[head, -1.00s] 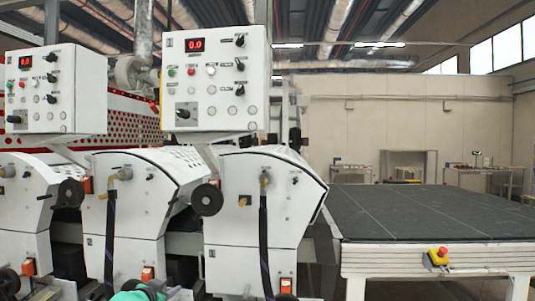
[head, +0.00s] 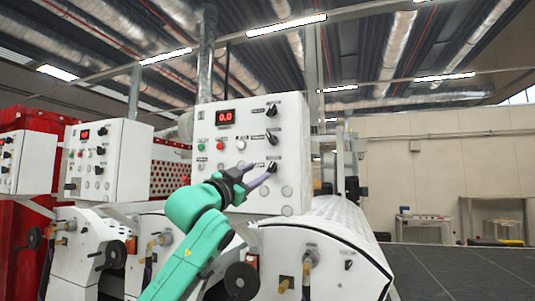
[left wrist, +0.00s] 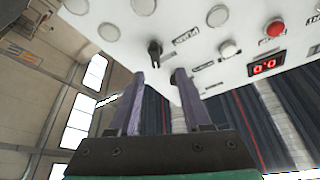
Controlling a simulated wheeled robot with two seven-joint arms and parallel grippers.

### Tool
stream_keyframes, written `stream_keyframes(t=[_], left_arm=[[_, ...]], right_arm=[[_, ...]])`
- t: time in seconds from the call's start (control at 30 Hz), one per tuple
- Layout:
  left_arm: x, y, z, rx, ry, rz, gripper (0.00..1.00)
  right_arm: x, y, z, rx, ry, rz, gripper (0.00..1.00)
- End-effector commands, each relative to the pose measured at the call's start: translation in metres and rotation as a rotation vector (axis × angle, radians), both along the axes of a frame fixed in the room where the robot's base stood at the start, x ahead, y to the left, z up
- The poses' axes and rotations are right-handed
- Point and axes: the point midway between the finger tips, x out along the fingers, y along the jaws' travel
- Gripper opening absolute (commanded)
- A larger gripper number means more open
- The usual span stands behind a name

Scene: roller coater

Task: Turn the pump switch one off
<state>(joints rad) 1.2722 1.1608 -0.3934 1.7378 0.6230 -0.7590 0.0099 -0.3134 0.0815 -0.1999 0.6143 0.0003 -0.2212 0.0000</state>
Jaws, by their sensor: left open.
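The white control panel (head: 228,180) carries a red display reading 0.0 and a column of black rotary switches at its right side. The upper switch (head: 272,110), the middle switch (head: 272,137) and the lower switch (head: 273,167) show in the head view; their labels are too small to read surely. My left gripper (head: 259,177) is open and empty in front of the lower switch. In the left wrist view the panel appears upside down, and a black switch (left wrist: 154,52) stands just beyond the open fingers (left wrist: 159,88), apparently not gripped. My right gripper is out of view.
Green (head: 201,147), red (head: 220,146) and white (head: 241,145) buttons sit left of the switches. A similar panel (head: 110,160) stands further left. White machine housings (head: 318,250) are below the panel, and a dark flat bed (head: 465,268) extends to the right.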

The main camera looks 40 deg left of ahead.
Motion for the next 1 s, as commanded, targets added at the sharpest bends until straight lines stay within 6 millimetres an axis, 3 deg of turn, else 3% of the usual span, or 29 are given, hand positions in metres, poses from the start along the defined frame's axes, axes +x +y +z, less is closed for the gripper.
stream_keyframes(t=[0.03,0.2,0.53,0.57,0.67,1.0], left_arm=[[0.013,0.001,0.014,-0.006,0.003,-0.003,0.49],[0.042,0.006,0.02,-0.003,0.002,-0.001,0.49],[0.05,0.007,0.017,0.0,0.0,0.0,0.49],[0.05,0.007,0.017,0.0,0.0,0.0,0.41],[0.05,0.007,0.017,0.0,0.001,0.0,0.03],[0.05,0.007,0.017,-0.009,-0.004,0.0,0.0]], right_arm=[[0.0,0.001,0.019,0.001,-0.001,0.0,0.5],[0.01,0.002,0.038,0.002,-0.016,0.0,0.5],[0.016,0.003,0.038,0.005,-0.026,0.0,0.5],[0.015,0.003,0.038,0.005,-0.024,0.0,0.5],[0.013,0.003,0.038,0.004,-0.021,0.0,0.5],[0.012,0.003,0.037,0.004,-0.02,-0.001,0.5]])
